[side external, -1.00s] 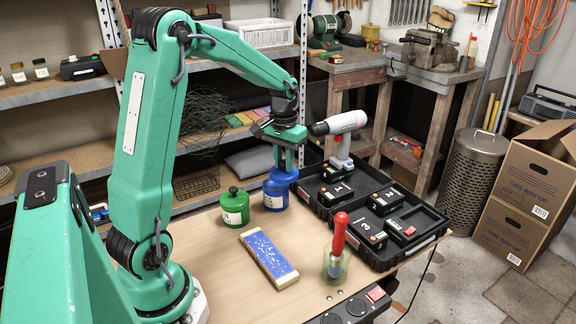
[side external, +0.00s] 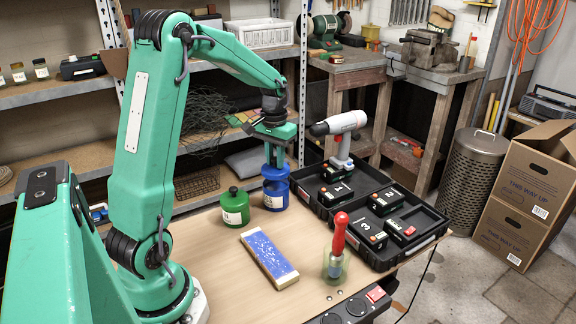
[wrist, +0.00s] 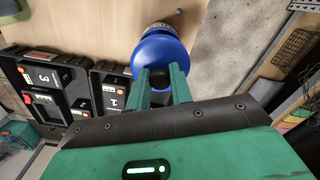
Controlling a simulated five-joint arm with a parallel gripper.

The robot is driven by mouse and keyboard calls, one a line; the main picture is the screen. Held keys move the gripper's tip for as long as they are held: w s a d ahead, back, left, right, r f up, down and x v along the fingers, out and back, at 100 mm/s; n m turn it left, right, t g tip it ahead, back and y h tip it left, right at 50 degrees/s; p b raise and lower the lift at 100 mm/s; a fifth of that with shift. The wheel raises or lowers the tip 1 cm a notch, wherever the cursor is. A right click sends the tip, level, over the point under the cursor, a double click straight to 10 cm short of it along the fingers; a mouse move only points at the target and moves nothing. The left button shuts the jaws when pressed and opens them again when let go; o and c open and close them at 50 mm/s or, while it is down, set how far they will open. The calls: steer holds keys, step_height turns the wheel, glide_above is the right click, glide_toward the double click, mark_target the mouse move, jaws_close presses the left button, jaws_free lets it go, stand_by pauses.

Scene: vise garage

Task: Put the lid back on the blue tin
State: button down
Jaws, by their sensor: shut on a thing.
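My gripper (side external: 275,163) points down at the back of the workbench, shut on the dark knob of the blue lid (side external: 276,173). The blue tin (side external: 276,198), with a white label, stands upright right under the lid. The lid looks roughly level and lined up over the tin; I cannot tell whether it rests on the rim or hangs just above it. In the wrist view, my gripper's fingertips (wrist: 160,78) pinch the black knob, and the round blue lid (wrist: 163,52) hides most of the tin.
A green lidded tin (side external: 235,206) stands close on the left. A blue-topped block (side external: 268,257) and a glass jar with a red-handled tool (side external: 337,250) stand in front. A black case (side external: 318,207) with a drill (side external: 341,135) and numbered packs lies to the right.

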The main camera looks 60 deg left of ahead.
steer(key=shift+f, duration=2.25)
steer(key=shift+f, duration=0.15)
stand_by(0.8)
steer(key=c, duration=0.7)
jaws_free()
steer(key=shift+r, duration=3.5)
jaws_close()
